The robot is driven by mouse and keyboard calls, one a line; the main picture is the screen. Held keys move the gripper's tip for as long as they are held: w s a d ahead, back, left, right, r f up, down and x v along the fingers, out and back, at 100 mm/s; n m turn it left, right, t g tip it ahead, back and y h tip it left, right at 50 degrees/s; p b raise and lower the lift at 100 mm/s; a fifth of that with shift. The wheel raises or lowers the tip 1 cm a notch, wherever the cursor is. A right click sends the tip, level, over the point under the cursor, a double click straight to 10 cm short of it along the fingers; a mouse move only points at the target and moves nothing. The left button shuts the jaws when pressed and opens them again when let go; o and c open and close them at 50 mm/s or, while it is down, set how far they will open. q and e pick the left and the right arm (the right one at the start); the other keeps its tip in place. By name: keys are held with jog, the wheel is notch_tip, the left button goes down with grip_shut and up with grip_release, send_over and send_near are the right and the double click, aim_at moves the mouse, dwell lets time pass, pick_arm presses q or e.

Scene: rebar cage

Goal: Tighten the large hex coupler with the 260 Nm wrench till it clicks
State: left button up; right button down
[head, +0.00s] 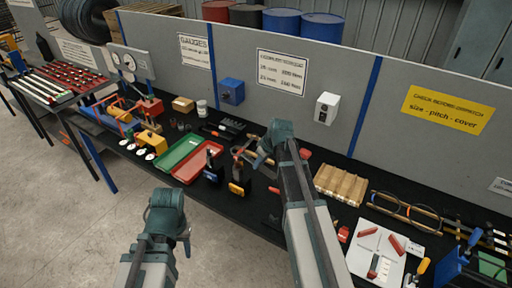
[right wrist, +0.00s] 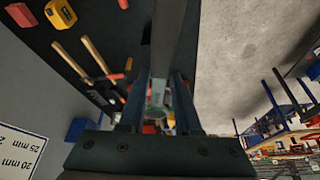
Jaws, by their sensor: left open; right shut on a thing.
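My right gripper (head: 277,142) is over the middle of the black bench, and its wrist hides much of what is under it. In the right wrist view, its two dark fingers (right wrist: 158,98) are shut on a long grey bar (right wrist: 168,38), which runs to the top edge. I cannot tell whether this bar is the 260 Nm wrench. My left gripper (head: 167,203) is open and empty above the floor in front of the bench. Its fingertips are mostly hidden by its wrist. I cannot make out the large hex coupler in either view.
Green (head: 180,148) and red (head: 198,162) trays lie on the bench left of my right gripper. Small black blocks (head: 239,180) stand beside it. A grey panel (head: 395,70) closes off the back.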

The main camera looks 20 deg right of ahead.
jog(key=shift+w+a+r, duration=0.1)
jog(key=shift+w+r, duration=0.05)
jog(key=shift+r, duration=0.05)
notch_tip(320, 180, down, 6)
jog(key=b, duration=0.6)
jog(key=shift+r, duration=0.1)
notch_tip(320, 180, down, 6)
jog(key=b, duration=0.6)
jog(key=shift+f, duration=0.2)
dwell(2.6)
jog(key=shift+a, duration=0.1)
jog(key=a+m+h, duration=0.3)
jog(key=a+m, duration=0.5)
jog(key=a, duration=0.1)
jog(key=shift+s+a, duration=0.2)
jog(key=shift+s, duration=0.15)
dwell(2.1)
